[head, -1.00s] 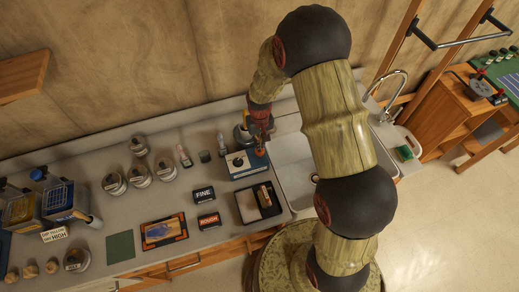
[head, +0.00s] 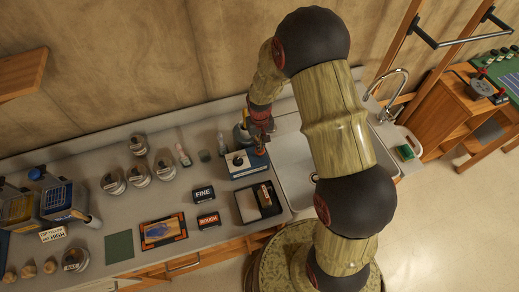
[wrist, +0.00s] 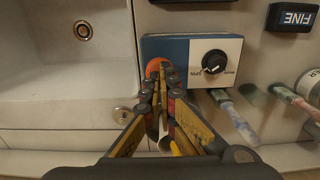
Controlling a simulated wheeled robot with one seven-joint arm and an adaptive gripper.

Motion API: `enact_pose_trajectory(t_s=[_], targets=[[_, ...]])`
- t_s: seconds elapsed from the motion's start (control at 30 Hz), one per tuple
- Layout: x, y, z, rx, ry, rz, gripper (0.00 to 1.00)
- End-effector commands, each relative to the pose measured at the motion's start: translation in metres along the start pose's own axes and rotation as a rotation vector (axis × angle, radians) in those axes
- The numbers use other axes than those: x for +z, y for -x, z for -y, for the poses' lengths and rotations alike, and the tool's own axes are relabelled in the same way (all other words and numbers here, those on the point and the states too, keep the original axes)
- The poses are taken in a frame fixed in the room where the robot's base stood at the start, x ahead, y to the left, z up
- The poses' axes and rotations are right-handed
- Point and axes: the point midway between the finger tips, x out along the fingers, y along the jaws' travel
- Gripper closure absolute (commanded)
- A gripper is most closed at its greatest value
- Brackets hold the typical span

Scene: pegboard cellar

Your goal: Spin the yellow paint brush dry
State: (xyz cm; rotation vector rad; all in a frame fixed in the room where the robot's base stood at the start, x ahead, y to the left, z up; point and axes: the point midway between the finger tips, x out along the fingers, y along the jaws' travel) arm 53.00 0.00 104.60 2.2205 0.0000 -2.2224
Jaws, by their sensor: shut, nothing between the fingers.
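My gripper (wrist: 161,76) is shut and empty, pointing down at the blue and white control box (wrist: 180,48). Its tips overlap an orange round button (wrist: 152,64) on the box; I cannot tell whether they touch it. A black dial knob (wrist: 214,62) sits beside the button on the white panel. In the head view my gripper (head: 260,150) is over the right part of the box (head: 241,170). A small yellow part (wrist: 175,148) shows between my fingers, mostly hidden; I cannot tell whether it is the yellow paint brush. A container (head: 241,134) stands behind the box, partly hidden by my arm.
The sink (head: 292,165) lies right of the box, with a faucet (head: 392,85) behind. A black tray (head: 245,207) is in front.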

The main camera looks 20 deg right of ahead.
Motion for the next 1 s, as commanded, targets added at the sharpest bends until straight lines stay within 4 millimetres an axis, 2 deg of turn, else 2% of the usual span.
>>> enact_pose_trajectory(t_s=[0.7, 1.0], targets=[[0.000, -0.041, 0.000, 0.000, 0.000, 0.000, 1.00], [0.000, -0.027, 0.000, 0.000, 0.000, -0.001, 1.00]])
